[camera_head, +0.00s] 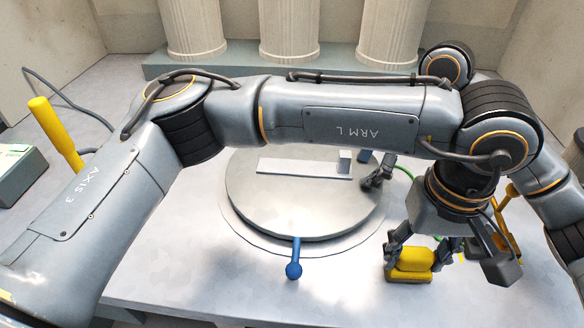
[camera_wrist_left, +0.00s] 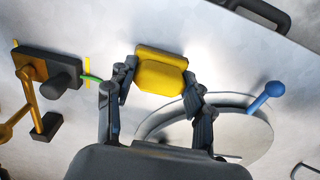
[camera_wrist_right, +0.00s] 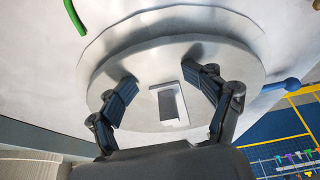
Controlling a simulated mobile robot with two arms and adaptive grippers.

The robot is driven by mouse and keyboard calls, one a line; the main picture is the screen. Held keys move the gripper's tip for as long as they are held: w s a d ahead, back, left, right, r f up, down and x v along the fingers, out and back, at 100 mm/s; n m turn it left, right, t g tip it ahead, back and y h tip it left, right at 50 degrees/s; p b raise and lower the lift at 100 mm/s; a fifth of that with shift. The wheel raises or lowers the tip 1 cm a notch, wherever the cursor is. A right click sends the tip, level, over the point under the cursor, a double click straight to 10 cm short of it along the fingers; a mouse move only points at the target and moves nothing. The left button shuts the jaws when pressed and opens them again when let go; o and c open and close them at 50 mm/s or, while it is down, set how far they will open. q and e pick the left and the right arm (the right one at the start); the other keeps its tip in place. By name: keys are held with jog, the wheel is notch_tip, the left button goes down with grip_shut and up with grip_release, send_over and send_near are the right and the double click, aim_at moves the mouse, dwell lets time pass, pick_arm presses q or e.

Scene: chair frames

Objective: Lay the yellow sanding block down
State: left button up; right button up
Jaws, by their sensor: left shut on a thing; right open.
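The yellow sanding block (camera_head: 411,259) is at the right front of the table in the head view, in the jaws of my left gripper (camera_head: 420,250). In the left wrist view the block (camera_wrist_left: 161,73) sits between the two fingers of the left gripper (camera_wrist_left: 160,88). I cannot tell whether its underside touches the table. My right gripper (camera_wrist_right: 166,88) is open and empty above the round turntable (camera_wrist_right: 235,62). In the head view, dark fingers show at the turntable's right edge; the left arm hides much of the right arm.
The turntable (camera_head: 290,215) carries a pale flat bar (camera_head: 300,168) and has a blue-knobbed lever (camera_head: 294,270) at the front. A dark fixture with a yellow handle (camera_wrist_left: 50,75) stands beside the block. Bare table (camera_head: 200,275) lies at the front.

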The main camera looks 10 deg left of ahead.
pick_arm(q)
jog(key=shift+a+f+b, duration=0.1)
jog(key=shift+f+b, duration=0.25)
jog(key=shift+f, duration=0.2)
pick_arm(e)
jog(key=shift+o, duration=0.7)
notch_tip(320, 180, down, 2)
jog(key=shift+s+d+f, duration=0.1)
jog(key=shift+d, duration=0.05)
pick_arm(q)
jog(key=o, duration=1.1)
pick_arm(e)
jog(key=shift+c, duration=0.7)
pick_arm(q)
jog(key=r, duration=0.8)
jog(key=shift+s+r, duration=0.15)
jog(key=shift+s, duration=0.05)
pick_arm(e)
jog(key=shift+r, duration=0.2)
